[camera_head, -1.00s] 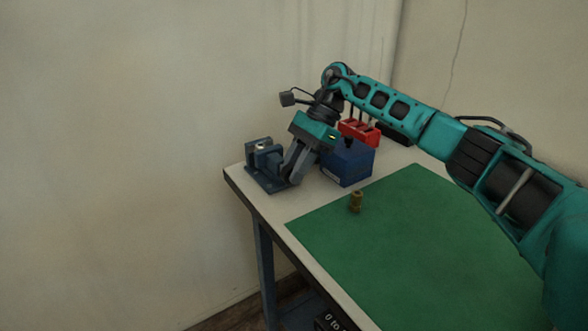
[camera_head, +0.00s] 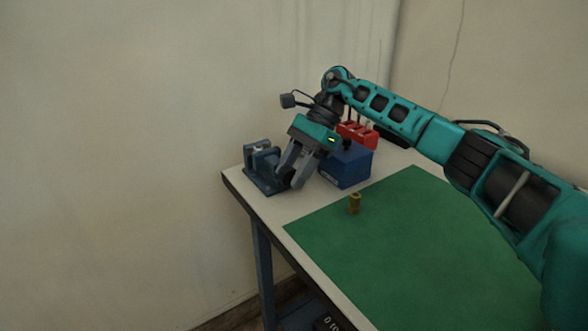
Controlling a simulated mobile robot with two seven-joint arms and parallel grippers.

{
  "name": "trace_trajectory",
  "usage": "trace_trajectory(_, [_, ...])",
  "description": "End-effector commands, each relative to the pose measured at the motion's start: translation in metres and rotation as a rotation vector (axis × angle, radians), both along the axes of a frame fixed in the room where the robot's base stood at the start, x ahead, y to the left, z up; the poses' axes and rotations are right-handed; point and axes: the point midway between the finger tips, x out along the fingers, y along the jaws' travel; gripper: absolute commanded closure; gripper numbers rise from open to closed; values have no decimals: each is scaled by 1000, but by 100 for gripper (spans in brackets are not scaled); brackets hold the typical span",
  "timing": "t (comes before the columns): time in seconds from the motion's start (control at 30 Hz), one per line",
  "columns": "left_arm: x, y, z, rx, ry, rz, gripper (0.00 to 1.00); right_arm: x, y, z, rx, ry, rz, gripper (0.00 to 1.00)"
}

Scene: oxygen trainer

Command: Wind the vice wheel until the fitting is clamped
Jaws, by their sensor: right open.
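The blue-grey vice (camera_head: 264,172) stands at the table's far left corner. A small pale spot shows at the top of its jaws; I cannot tell if it is a fitting. The vice wheel cannot be made out; my right gripper covers the vice's right side. My right gripper (camera_head: 288,183) points down there with its fingers spread apart, and nothing shows between them. I cannot tell if a finger touches the vice. A small brass fitting (camera_head: 354,204) stands upright on the green mat, apart from the gripper. My left gripper is out of view.
A blue box (camera_head: 346,166) stands just right of my right gripper, with a red rack (camera_head: 357,134) behind it. The green mat (camera_head: 420,250) is mostly clear. The white table (camera_head: 262,207) has its left edge near the vice, with the wall behind.

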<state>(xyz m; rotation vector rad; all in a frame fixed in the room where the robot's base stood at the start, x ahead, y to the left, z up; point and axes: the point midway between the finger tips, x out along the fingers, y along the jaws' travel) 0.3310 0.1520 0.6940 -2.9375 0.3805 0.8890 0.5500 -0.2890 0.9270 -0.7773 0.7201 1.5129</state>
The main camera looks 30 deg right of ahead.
Motion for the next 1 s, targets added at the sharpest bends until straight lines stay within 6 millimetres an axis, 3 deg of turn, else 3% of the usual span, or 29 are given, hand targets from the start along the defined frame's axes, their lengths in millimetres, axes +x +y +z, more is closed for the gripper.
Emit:
trace_trajectory(0.17, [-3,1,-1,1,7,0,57,2,-8,12,0,-4,-3,53])
trace_trajectory(0.6, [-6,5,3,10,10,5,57,6,-61,88,1,-2,-3,53])
trace_trajectory(0.8, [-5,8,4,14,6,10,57,6,-73,102,0,1,-1,53])
trace_trajectory(1.0, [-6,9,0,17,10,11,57,6,-75,105,0,1,1,53])
